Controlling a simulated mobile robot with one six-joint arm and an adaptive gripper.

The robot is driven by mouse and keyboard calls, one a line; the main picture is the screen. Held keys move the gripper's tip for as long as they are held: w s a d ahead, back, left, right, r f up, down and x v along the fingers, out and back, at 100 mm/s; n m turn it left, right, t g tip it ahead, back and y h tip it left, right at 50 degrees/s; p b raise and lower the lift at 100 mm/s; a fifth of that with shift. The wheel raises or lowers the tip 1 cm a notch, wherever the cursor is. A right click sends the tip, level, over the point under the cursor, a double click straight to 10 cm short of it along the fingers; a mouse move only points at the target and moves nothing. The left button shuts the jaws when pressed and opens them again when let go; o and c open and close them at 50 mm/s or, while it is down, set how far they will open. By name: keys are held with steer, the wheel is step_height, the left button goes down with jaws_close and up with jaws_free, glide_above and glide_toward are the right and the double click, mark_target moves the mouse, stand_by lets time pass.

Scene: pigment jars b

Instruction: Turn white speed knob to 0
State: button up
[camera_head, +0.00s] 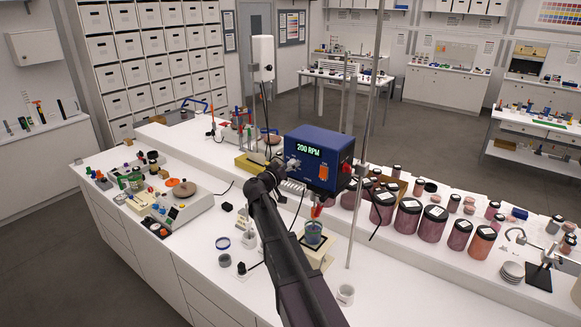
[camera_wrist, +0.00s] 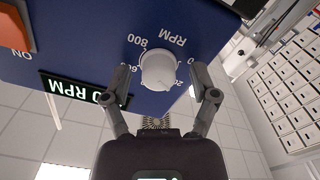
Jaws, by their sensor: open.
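The white speed knob (camera_wrist: 158,70) is on the face of a blue stirrer box (camera_head: 315,158), with RPM numbers printed around it. The box's green display (camera_head: 308,150) reads 200 RPM in the head view. My gripper (camera_wrist: 162,86) is open, with one finger on each side of the knob and visible gaps between fingers and knob. In the head view my gripper (camera_head: 276,168) is at the left of the box face, and the knob is small there. An orange ON switch (camera_wrist: 15,28) is on the same face; part of the dial scale is hidden by my right-hand finger.
Metal stand rods rise behind and beside the box. Several dark pigment jars (camera_head: 408,217) line the bench at right. Small bottles and a round plate crowd the bench at left.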

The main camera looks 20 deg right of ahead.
jaws_close()
steer(key=shift+n, duration=0.5)
steer(key=n, duration=1.1)
stand_by(0.4)
stand_by(0.4)
jaws_free()
